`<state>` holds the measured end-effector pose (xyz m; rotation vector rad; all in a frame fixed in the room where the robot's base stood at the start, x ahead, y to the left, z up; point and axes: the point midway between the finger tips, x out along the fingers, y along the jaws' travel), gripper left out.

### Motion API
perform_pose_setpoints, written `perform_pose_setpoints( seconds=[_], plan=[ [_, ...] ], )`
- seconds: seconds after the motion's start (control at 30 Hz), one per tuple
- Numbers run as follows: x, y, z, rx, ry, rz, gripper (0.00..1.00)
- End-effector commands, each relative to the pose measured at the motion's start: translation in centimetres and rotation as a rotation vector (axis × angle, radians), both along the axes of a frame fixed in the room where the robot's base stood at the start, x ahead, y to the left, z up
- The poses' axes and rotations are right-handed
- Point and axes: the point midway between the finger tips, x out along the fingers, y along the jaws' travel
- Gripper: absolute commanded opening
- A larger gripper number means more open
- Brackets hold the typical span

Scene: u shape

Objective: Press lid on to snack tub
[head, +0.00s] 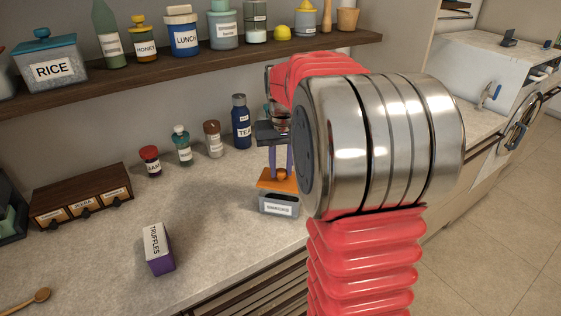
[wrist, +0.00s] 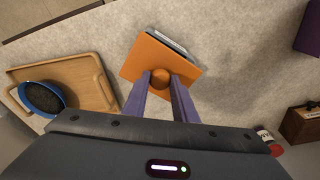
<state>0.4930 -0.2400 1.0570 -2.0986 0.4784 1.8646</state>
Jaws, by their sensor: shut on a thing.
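The orange lid (head: 265,182) has a round knob, and my gripper (head: 281,173) is shut on that knob. The snack tub (head: 279,208) is a grey box with a white label, standing on the counter near its front edge. The lid is over the tub and looks tilted, with a dark gap showing between them in the head view. In the wrist view the lid (wrist: 138,62) sits turned and hides most of the tub; only a grey strip of the tub (wrist: 168,43) shows past its far edge. My gripper (wrist: 160,80) has its purple fingers on either side of the knob.
A purple truffles box (head: 158,249) stands on the counter to the left. Several jars and a blue tea bottle (head: 241,122) stand along the wall, under a loaded shelf (head: 190,60). The wrist view shows a wooden tray (wrist: 82,80) and a blue bowl (wrist: 42,98).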

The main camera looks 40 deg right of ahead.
Motion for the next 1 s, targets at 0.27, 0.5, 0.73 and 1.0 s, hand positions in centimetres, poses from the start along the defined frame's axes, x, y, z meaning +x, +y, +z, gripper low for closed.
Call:
perform_pose_setpoints(
  seconds=[0.27,0.5,0.73,1.0],
  plan=[
    [0.0,0.0,-1.8,0.001,-0.001,-0.001,0.0],
    [0.0,0.0,-2.3,0.0,-0.002,-0.001,0.0],
    [0.0,0.0,-2.3,0.0,-0.002,-0.001,0.0],
    [0.0,0.0,-2.2,0.0,-0.002,-0.001,0.0]
  ],
)
